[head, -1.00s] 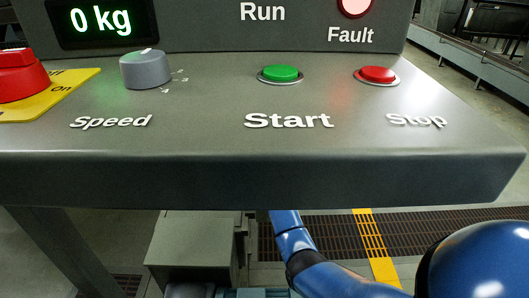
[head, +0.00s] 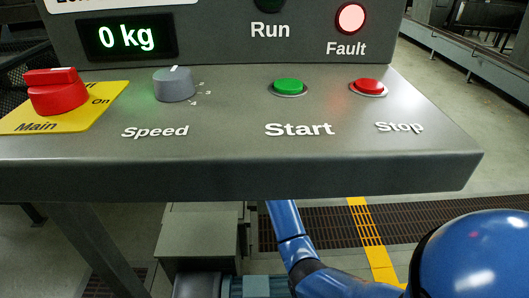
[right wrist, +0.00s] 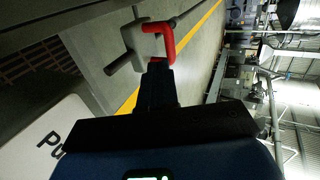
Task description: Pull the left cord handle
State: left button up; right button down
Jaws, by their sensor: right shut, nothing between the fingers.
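A red hooked handle (right wrist: 164,38) on a light grey block (right wrist: 136,38) shows at the top of the right wrist view. I cannot tell whether it is the left cord handle. No cord is clearly visible. My right gripper (right wrist: 158,70) is shut and empty, its dark fingers pointing toward the red handle. The fingers overlap its lower end in the picture, and I cannot tell if they touch. The head view shows no cord handle and no gripper, only my blue arm below the console. My left gripper is out of view.
A grey console (head: 240,178) fills the front, with a red main switch (head: 56,92), a speed knob (head: 174,86), a green start button (head: 289,86) and a red stop button (head: 369,86). The fault lamp (head: 351,18) glows pale red. Open floor lies to the right.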

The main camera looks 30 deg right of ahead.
jog(key=p+v, duration=0.2)
jog(key=v, duration=0.3)
jog(key=shift+s+a+r+p, duration=0.15)
jog(key=shift+r+p, duration=0.2)
jog(key=shift+p, duration=0.05)
jog(key=shift+p+v, duration=0.35)
jog(key=shift+v, duration=0.6)
jog(key=shift+s+f, duration=0.1)
jog(key=shift+f, duration=0.05)
